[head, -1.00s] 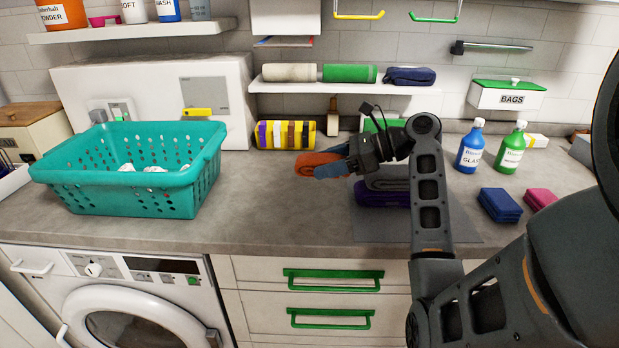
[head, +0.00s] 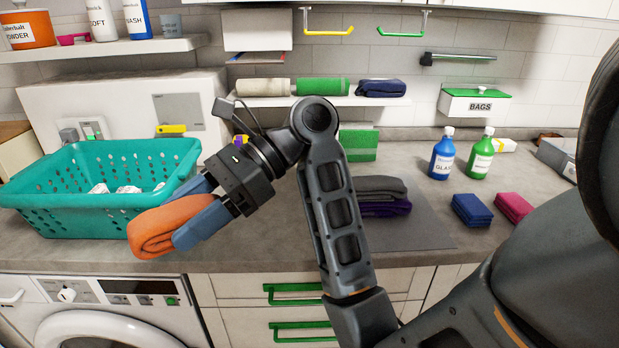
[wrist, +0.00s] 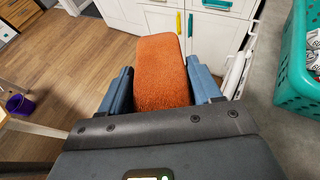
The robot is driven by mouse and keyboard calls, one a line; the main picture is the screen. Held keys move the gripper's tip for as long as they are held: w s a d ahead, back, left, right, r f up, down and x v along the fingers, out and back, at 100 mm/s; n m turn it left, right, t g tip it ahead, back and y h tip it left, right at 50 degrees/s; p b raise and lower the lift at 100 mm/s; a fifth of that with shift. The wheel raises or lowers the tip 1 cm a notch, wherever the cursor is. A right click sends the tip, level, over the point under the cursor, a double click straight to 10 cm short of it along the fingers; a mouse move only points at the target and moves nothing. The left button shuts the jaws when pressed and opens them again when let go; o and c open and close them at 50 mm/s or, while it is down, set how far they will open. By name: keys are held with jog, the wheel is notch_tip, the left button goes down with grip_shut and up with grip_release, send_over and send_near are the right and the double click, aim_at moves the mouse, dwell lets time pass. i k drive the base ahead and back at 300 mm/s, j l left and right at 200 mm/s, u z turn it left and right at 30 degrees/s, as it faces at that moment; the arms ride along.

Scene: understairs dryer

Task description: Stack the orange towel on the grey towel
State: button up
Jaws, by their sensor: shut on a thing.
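The folded orange towel (head: 166,228) is held between the blue fingers of my gripper (head: 198,212), in front of the teal basket and above the counter's front edge. In the wrist view the orange towel (wrist: 161,75) sits between both fingers of my gripper (wrist: 163,90), with floor and cabinet fronts beyond it. The folded grey towel (head: 376,187) lies on top of a purple towel (head: 386,208) on a dark mat, right of my forearm. My arm hides the left part of that stack.
A teal basket (head: 90,214) with white items stands at the left of the counter. Blue cloths (head: 470,209), pink cloths (head: 513,206), a blue bottle (head: 441,157) and a green bottle (head: 480,155) stand at the right. The mat (head: 425,232) is bare in front of the stack.

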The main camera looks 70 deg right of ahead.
aim_at(374, 181)
jog(key=k+l+z, duration=0.35)
jog(key=k, duration=0.15)
jog(key=z, duration=0.8)
